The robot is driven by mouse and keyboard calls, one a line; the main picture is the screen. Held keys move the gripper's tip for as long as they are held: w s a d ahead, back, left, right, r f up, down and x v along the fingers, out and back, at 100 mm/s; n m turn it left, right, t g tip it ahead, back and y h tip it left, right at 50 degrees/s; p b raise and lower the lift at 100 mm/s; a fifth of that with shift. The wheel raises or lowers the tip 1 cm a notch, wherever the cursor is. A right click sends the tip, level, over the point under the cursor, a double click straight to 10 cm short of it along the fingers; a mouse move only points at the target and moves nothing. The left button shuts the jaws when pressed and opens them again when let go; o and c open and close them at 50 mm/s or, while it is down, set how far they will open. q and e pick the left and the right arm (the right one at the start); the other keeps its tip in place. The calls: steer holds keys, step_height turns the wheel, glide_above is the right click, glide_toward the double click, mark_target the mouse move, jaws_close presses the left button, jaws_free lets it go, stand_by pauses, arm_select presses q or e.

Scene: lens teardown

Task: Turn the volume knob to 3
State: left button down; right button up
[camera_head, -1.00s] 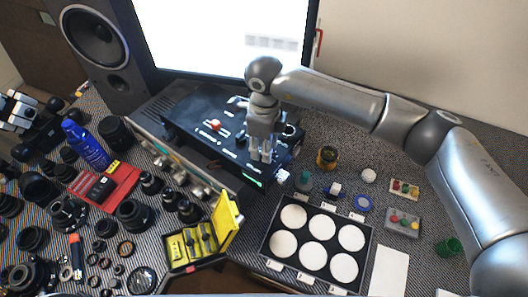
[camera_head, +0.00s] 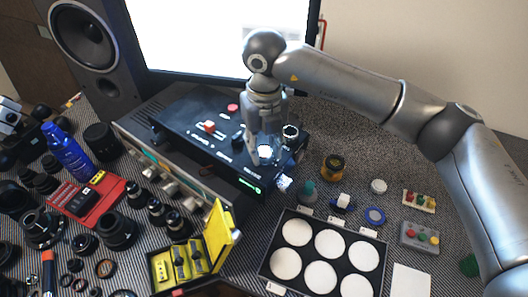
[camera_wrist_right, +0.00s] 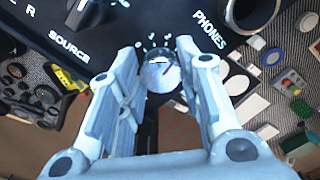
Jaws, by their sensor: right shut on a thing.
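The black amplifier-like box (camera_head: 195,112) stands below the screen, with a green light on its front edge. The bright knob also shows in the head view (camera_head: 265,152). My right gripper (camera_wrist_right: 160,85) comes down on it from above, one finger on each side, shut on it. It also shows in the head view (camera_head: 257,150). My left gripper is not in view.
A larger dark knob beside "SOURCE" (camera_wrist_right: 85,15) and a round socket near "PHONES" (camera_wrist_right: 252,12) flank the volume knob. A tray of white discs (camera_head: 265,262), a yellow case (camera_head: 222,232) and small bottles stand in front. Many lenses crowd the left.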

mark_target(264, 150)
steer(key=shift+m+b, duration=0.6)
steer(key=shift+m, duration=0.4)
steer(key=o, duration=1)
steer(key=shift+o, duration=0.2)
steer(key=shift+r, duration=0.1)
step_height(264, 150, up, 12)
